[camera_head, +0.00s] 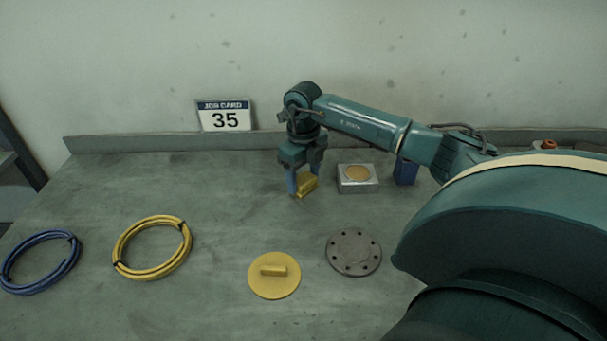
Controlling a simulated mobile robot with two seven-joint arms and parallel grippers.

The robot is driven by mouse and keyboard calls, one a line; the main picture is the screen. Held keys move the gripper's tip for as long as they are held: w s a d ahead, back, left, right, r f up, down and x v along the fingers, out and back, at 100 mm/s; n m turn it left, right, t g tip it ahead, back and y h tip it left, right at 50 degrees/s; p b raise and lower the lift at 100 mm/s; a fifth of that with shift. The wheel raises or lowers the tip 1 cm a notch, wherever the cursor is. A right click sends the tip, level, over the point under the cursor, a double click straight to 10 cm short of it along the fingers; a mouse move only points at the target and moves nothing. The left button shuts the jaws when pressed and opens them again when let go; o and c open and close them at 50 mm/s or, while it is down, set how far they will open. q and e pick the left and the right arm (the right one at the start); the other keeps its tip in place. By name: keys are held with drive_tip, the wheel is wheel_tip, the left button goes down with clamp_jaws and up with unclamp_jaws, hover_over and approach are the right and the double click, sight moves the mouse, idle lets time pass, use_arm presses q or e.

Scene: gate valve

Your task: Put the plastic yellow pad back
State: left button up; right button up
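A flat yellow disc (262,287) with a raised bar grip lies on the front middle of the bench. A small yellow block (307,185) is at the fingertips of my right gripper (303,182), toward the back of the bench. The gripper points down with its fingers on either side of the block. I cannot tell whether they press on it, or whether the block rests on the bench. Which yellow thing is the pad is not clear from the view. My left gripper is not in view.
A grey bolt-holed flange (353,252) lies right of the disc. A metal box (357,186) with a tan round top stands right of the gripper, near a blue object (406,171). Yellow (152,248) and blue (40,262) coils lie left.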

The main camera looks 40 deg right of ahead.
sight(304, 179)
drive_tip(key=o, duration=0.3)
drive_tip(key=shift+r, duration=0.1)
wheel_tip(304, 179, up, 12)
drive_tip(key=b, duration=0.1)
idle(0.4)
idle(0.5)
